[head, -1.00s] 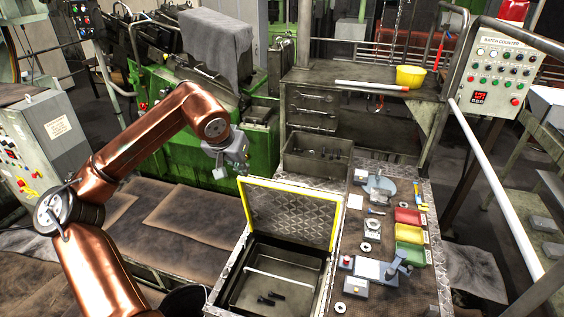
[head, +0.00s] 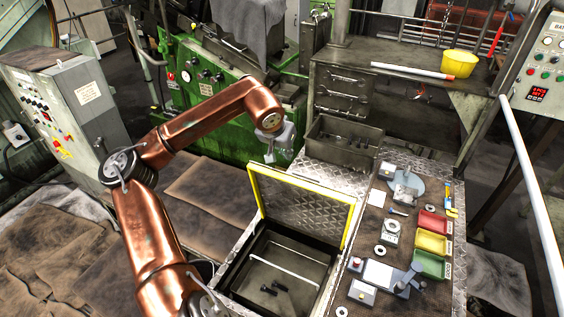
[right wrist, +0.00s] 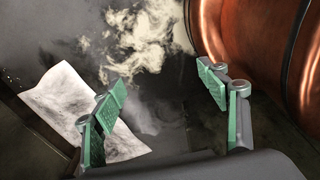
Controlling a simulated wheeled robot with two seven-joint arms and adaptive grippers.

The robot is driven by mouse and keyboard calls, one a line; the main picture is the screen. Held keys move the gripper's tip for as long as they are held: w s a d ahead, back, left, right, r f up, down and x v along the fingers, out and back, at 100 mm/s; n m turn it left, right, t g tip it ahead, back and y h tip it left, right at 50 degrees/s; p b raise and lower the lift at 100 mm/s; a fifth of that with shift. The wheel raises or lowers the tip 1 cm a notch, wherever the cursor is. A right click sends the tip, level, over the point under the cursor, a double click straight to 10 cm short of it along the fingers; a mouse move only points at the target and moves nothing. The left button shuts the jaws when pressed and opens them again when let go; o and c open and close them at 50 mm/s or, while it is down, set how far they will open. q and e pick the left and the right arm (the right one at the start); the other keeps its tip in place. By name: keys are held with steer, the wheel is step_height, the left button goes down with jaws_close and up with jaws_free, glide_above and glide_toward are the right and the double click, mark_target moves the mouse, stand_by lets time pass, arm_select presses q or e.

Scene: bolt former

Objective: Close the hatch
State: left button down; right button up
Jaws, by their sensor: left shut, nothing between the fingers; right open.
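The hatch lid (head: 305,207) is a diamond-plate panel with a yellow rim. It stands raised at the back of its dark opening (head: 233,274), so the hatch is open. Inside the opening lie dark bolts (head: 268,289) and a pale rod (head: 285,263). My left gripper (head: 279,157) is shut and empty, just above and behind the lid's upper left corner; I cannot tell whether it touches. My right gripper (right wrist: 165,110) is open and empty in the right wrist view, over a dark floor with pale stains. It is not in the head view.
Right of the hatch is a bench with red (head: 432,222), yellow (head: 431,242) and green (head: 429,264) bins and small tools. A dark metal box (head: 343,140) stands behind the lid. A white rail (head: 535,190) runs along the right.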

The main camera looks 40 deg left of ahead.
mark_target(281, 173)
arm_select(q)
steer(key=s, duration=0.1)
steer(key=s+f, duration=0.1)
steer(key=s, duration=0.1)
steer(key=shift+d+f, duration=0.1)
steer(key=shift+d, duration=0.1)
steer(key=shift+s+d, duration=0.1)
steer(key=shift+s+d+f, duration=0.1)
steer(key=shift+s+d, duration=0.1)
steer(key=shift+s, duration=0.15)
steer(key=shift+d+f, duration=0.1)
arm_select(e)
steer(key=w, duration=0.2)
steer(key=shift+w+a+r, duration=0.15)
steer(key=shift+w+r, duration=0.2)
steer(key=shift+r, duration=0.05)
